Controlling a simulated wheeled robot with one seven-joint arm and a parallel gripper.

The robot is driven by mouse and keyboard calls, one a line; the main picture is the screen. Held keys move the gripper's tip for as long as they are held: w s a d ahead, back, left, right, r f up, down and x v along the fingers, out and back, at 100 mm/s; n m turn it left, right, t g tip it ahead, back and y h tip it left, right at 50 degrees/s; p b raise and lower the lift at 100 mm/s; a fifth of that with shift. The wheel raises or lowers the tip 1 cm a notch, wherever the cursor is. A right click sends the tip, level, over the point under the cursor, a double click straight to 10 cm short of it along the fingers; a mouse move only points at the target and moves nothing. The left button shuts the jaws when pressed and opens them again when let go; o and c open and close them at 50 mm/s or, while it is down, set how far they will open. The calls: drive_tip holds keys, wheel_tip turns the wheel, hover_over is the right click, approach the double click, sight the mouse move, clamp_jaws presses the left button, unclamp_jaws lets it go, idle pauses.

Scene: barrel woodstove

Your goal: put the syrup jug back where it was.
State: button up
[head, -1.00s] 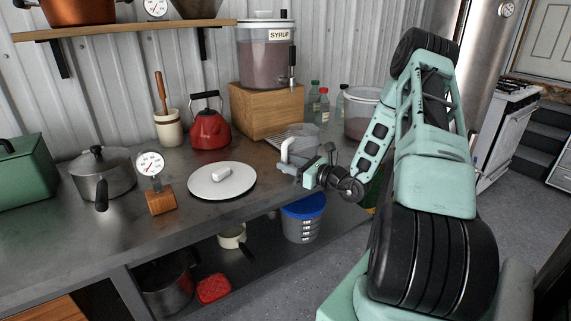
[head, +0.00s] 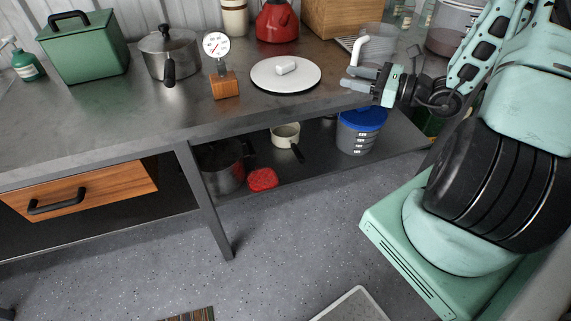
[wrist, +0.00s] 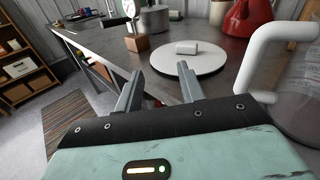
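The syrup jug, a clear jug (head: 381,40) with a white handle (head: 358,52), stands on the metal counter (head: 120,105) near its right end. In the wrist view its white handle (wrist: 250,62) and clear body (wrist: 303,95) are at the right edge. My gripper (head: 349,78) is at the counter's front edge, in front of the jug. In the wrist view my gripper (wrist: 160,70) has its two fingers apart with nothing between them. The handle is outside them, to the right. The jug's base is partly hidden by my gripper.
A white round plate (head: 300,83) with a small white piece (head: 286,66) lies left of my gripper. A dial thermometer (head: 225,86), pot (head: 170,55), green box (head: 85,50) and red kettle (head: 276,22) stand further left. A wooden box (head: 338,17) is behind.

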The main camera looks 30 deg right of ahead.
drive_tip(key=s+a+r+n+g+y, duration=0.15)
drive_tip(key=a+n+g+y, duration=0.5)
drive_tip(key=a, duration=0.85)
drive_tip(key=s+a+r+n+g+h, duration=0.1)
drive_tip(key=s+a+n+g+h, duration=0.3)
drive_tip(key=n, duration=1.1)
drive_tip(key=s+a+r+n+g+h, duration=0.2)
drive_tip(key=s+a+n+g+h, duration=0.2)
drive_tip(key=s+a+n+h, duration=0.7)
drive_tip(key=s+a+n, duration=0.3)
drive_tip(key=a, duration=0.1)
drive_tip(key=shift+s+a+r+n, duration=0.2)
drive_tip(key=shift+s+a+n, duration=0.05)
drive_tip(key=shift+n, duration=0.1)
drive_tip(key=shift+g, duration=0.25)
